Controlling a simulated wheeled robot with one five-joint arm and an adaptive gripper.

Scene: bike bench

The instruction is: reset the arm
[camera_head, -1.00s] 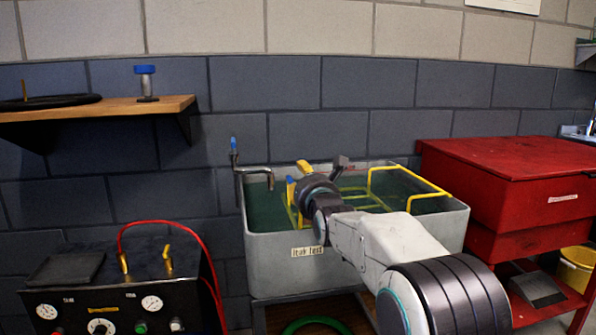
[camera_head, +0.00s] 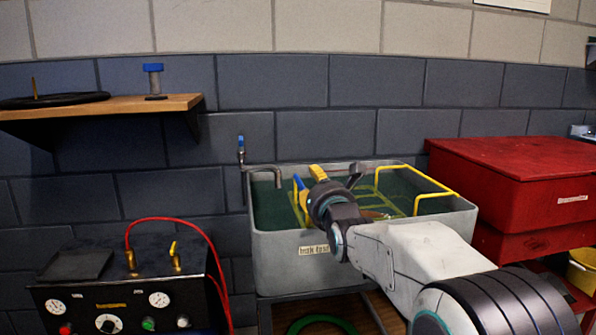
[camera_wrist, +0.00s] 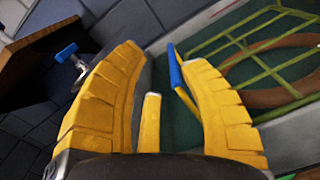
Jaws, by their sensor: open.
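My gripper (camera_head: 322,180) is over the left part of the grey leak test tank (camera_head: 290,268) in the head view. In the wrist view its two yellow fingers (camera_wrist: 162,62) are spread apart. A blue grip (camera_wrist: 175,66) and a yellow post (camera_wrist: 152,110) show in the space between the fingers. The blue grip also shows in the head view (camera_head: 299,183), just left of my gripper. I cannot tell whether a finger touches it. A brown ring (camera_wrist: 262,96) lies by a yellow-green grid in the tank.
A red cabinet (camera_head: 515,165) stands right of the tank. A black panel with gauges (camera_head: 75,290) and a red hose (camera_head: 165,219) stands at the left. A wooden shelf (camera_head: 110,106) is on the wall above it. A tap (camera_head: 262,170) is at the tank's left rear.

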